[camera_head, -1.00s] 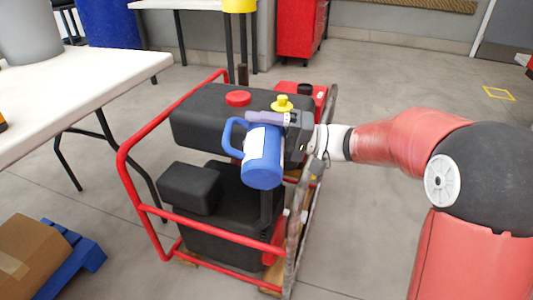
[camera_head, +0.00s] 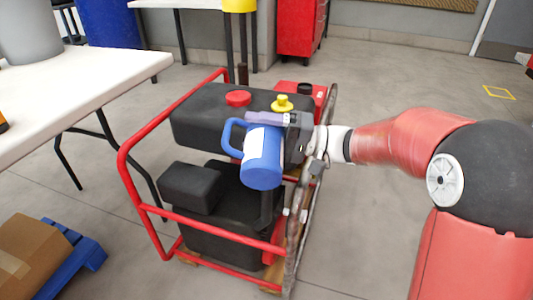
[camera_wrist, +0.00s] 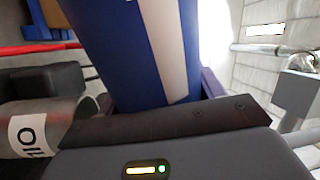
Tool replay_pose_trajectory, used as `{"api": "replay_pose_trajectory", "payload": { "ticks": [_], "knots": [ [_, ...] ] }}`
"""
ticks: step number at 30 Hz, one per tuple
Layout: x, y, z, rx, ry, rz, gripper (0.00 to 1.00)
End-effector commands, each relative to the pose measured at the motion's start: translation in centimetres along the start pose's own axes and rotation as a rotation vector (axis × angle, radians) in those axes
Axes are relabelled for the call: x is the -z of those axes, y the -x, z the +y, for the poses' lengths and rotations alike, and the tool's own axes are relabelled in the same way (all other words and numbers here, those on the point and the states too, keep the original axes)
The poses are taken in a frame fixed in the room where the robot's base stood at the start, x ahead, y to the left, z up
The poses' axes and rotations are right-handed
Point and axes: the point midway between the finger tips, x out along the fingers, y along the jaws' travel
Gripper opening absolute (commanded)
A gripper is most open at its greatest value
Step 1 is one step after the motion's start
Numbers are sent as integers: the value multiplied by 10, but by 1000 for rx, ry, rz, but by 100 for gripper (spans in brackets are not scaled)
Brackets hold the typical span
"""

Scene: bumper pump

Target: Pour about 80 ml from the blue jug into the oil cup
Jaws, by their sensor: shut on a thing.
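The blue jug (camera_head: 263,168) with a pale label and a handle at its left hangs in front of the black tank of the red-framed machine. My gripper (camera_head: 266,119) is shut on the jug's upper part, its purple fingers around the body. In the wrist view the jug (camera_wrist: 128,50) fills the middle, with a white stripe, between the fingers (camera_wrist: 158,98). Its mouth and contents are hidden. A grey cylinder lettered OIL (camera_wrist: 40,132), likely the oil cup, lies in the left of the wrist view, beside my gripper. I cannot make it out in the head view.
The machine's red tube frame (camera_head: 140,185) surrounds the black tank (camera_head: 195,125), which has a red cap (camera_head: 238,98) and a yellow cap (camera_head: 282,103). A white table (camera_head: 60,95) stands at left. A cardboard box (camera_head: 32,255) lies at lower left.

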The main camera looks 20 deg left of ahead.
Motion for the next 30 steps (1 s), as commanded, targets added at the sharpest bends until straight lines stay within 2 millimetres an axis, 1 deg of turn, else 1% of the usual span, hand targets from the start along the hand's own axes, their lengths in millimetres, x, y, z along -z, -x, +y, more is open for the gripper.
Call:
{"api": "replay_pose_trajectory", "payload": {
  "ticks": [30],
  "knots": [
    [3, 0, -2, 0, -62, 9, 22]
  ]
}}
